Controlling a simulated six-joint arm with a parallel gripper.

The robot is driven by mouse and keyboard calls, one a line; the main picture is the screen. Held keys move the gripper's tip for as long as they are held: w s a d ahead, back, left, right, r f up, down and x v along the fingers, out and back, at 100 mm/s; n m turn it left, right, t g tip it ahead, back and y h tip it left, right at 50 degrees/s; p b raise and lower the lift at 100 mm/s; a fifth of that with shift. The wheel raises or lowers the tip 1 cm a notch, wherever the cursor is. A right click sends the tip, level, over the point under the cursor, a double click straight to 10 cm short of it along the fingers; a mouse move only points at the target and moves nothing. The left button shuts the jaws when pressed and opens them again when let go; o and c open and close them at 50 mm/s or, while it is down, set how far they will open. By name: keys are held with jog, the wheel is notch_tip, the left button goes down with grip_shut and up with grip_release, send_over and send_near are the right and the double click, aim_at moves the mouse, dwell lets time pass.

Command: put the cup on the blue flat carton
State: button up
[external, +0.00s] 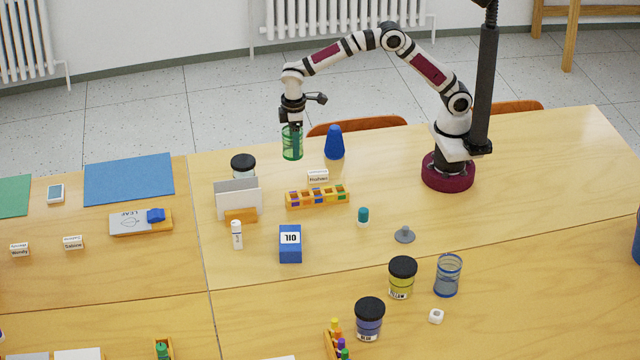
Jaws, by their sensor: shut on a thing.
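A green see-through cup (292,150) is in my gripper (292,130), near the back edge of the table. The fingers point down and are shut on the cup, which looks upright. I cannot tell whether its base touches the table or is a little above it.
A blue cone (334,143) stands right of the cup, and a black-lidded jar (243,167) to its left. An orange tray (317,197) and a card holder (239,200) lie between cup and carton. A blue see-through cup (448,275) stands at right. A blue sheet (128,175) lies at left.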

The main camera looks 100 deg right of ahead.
jog(key=a+n, duration=0.4)
jog(key=a, duration=0.6)
send_over(300, 228)
notch_tip(300, 228, down, 6)
jog(key=shift+r, duration=0.1)
jog(key=shift+a+f, duration=0.1)
jog(key=shift+f, duration=1.95)
jog(key=shift+f, duration=0.15)
jog(key=o, duration=1.3)
jog(key=shift+o, duration=0.2)
